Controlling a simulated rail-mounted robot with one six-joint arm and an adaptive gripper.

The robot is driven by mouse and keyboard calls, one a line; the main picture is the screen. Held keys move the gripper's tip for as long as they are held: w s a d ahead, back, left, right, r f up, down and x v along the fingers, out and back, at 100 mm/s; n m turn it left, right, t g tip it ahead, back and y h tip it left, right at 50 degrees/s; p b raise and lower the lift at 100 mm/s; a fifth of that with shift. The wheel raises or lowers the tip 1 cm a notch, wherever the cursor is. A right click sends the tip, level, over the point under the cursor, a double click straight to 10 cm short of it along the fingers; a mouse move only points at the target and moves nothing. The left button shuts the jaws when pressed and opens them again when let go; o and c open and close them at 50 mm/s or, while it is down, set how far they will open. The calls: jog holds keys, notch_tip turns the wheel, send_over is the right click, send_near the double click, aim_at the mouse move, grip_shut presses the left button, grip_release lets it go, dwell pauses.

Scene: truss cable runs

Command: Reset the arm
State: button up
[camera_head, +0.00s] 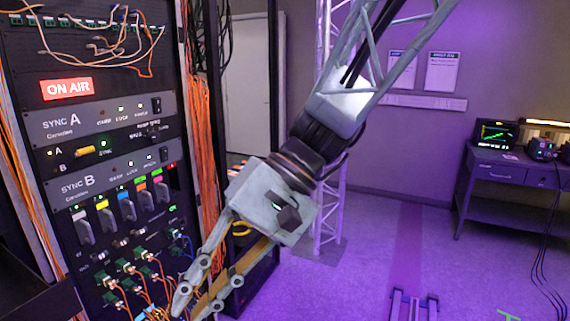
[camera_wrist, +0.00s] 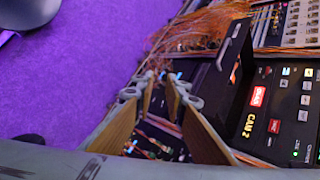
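My gripper (camera_head: 192,303) hangs down from my arm in front of the lower part of the rack, its fingers pointing down and left in the head view. In the wrist view my gripper (camera_wrist: 160,78) shows two tan-padded fingers with a clear gap between them. No object shows in the gap; cables and connectors lie beyond it. My arm reaches down from the upper right, across the middle of the head view. The fingertips overlap orange cables near the rack's bottom connectors, and I cannot tell whether they touch.
The equipment rack (camera_head: 75,122) with SYNC A and SYNC B panels fills the left. Orange cable bundles (camera_head: 200,150) hang along its right side. A CAM 2 panel (camera_wrist: 262,105) is close by in the wrist view. A desk (camera_head: 500,172) stands far right; purple floor lies between.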

jog(key=w+d+r+m+t+h, duration=0.1)
jog(key=d+r+t+h, duration=0.15)
jog(key=d, duration=0.75)
jog(key=w+d+r+t+h, duration=0.1)
jog(key=w+d+t, duration=0.15)
jog(key=d, duration=0.75)
jog(key=s+d+m+t+h, duration=0.1)
jog(key=s+d+t+h, duration=0.2)
jog(key=s+d, duration=1.1)
jog(key=shift+d+f+m+h+b, duration=0.15)
jog(key=shift+d+m+h+b, duration=0.2)
jog(key=shift+d+h, duration=0.35)
